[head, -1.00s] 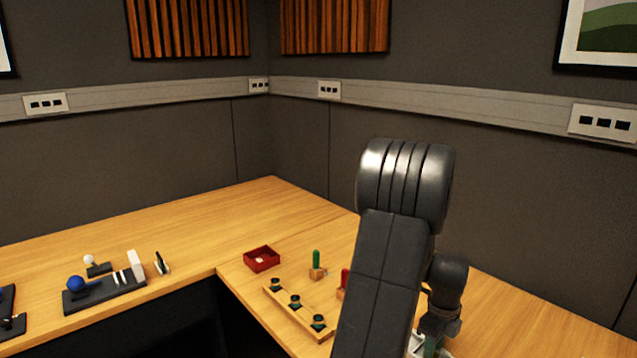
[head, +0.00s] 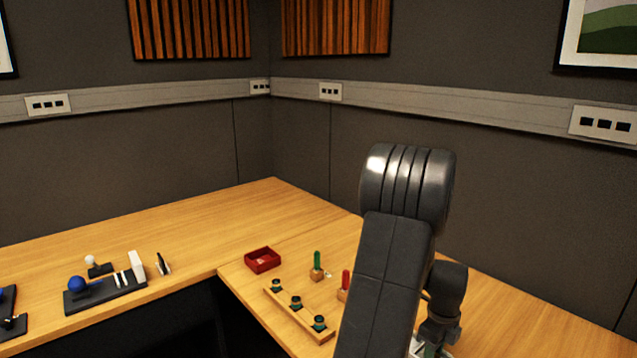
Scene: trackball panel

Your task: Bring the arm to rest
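My arm stands at the right of the head view, its dark links rising from the bottom edge and bending down again over the right part of the desk. My gripper (head: 428,350) is at the bottom edge, mostly cut off and partly behind my arm link. Only a light-coloured piece of it shows, so I cannot see its fingers or whether it holds anything.
The wooden desk (head: 230,220) forms a corner. A red tray (head: 262,260), a green-handled tool (head: 317,266), a red-handled tool (head: 345,284) and a wooden rack (head: 299,316) are left of my arm. A trackball panel (head: 104,292) with a blue ball lies farther left.

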